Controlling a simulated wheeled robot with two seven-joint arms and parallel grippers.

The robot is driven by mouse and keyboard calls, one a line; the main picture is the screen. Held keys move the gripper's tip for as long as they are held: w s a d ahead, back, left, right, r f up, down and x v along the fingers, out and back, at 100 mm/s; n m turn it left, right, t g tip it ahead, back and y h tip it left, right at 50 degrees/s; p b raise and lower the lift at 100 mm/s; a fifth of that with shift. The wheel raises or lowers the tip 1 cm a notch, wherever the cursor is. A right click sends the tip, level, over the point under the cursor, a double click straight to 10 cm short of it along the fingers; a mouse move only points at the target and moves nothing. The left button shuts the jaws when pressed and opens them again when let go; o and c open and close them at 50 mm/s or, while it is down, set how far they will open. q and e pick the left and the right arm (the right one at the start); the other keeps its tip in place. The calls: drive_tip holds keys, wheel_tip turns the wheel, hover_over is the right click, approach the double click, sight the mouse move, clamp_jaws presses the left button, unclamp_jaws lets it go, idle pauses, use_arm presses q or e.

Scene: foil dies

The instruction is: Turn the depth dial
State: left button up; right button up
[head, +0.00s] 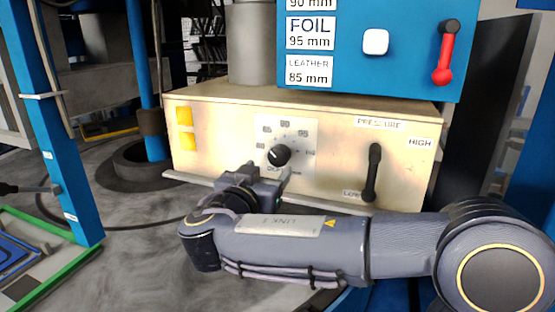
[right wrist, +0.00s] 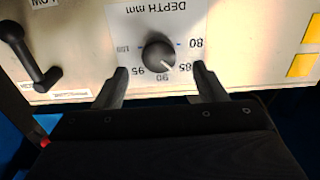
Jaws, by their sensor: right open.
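The depth dial (head: 279,155) is a round black knob on a white scale plate on the cream panel's front. My right gripper (head: 266,171) is just in front of and below the dial. In the right wrist view the open fingers of this gripper (right wrist: 160,76) stand to either side of the knob, with gaps. I cannot tell whether they reach its depth. My left gripper is not in view.
The black pressure lever (head: 372,172) stands right of the dial. Yellow squares (head: 186,129) are on the panel's left. Above, a blue housing (head: 410,70) carries labels including "FOIL 95 mm" (head: 310,33) and a red-handled lever (head: 445,55). A blue post (head: 55,130) stands at left.

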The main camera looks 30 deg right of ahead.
sight(277, 159)
drive_tip(key=p+x, duration=0.2)
drive_tip(key=x, duration=0.4)
drive_tip(key=shift+d+r+p, duration=0.1)
drive_tip(key=shift+r+p, duration=0.05)
drive_tip(key=shift+p, duration=0.2)
drive_tip(key=shift+w+d, duration=0.4)
drive_tip(key=shift+d, duration=0.1)
